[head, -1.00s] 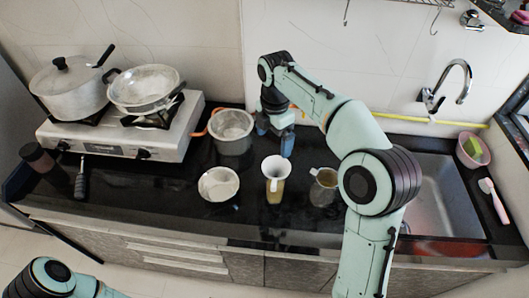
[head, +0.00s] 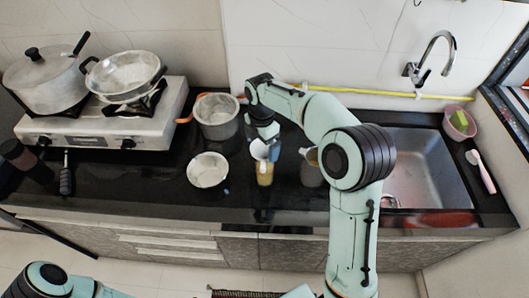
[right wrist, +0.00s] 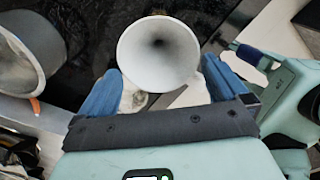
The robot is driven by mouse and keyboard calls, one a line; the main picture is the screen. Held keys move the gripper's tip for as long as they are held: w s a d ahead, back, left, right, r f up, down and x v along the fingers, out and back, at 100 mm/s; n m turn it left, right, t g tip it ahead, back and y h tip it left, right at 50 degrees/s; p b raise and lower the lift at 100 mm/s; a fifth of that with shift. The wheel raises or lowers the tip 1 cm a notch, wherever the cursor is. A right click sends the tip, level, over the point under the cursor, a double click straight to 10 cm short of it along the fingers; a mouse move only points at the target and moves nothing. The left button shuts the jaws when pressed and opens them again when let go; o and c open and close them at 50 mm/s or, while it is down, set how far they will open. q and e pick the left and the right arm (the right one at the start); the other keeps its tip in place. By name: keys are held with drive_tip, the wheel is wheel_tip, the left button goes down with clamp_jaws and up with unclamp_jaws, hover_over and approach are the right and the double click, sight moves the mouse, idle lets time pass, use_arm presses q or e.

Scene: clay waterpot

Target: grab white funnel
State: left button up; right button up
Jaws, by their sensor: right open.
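The white funnel (head: 259,149) sits in the mouth of an amber container (head: 265,173) standing on the black counter. My right gripper (head: 267,142) is at the funnel, partly covering it in the head view. In the right wrist view, the funnel's wide round mouth (right wrist: 158,50) lies between the two blue fingers of my open right gripper (right wrist: 162,78). Whether either finger touches the funnel I cannot tell. My left gripper is out of view.
A white bowl (head: 208,170) stands left of the funnel and a metal pot (head: 217,117) behind it. A brownish mug (head: 311,167) is close on the right, partly behind my arm. The stove (head: 150,127) is at left, the sink (head: 425,170) at right.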

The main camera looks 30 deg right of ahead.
drive_tip(key=shift+f, duration=0.7)
drive_tip(key=c, duration=0.8)
drive_tip(key=shift+o, duration=0.2)
drive_tip(key=shift+r, duration=0.15)
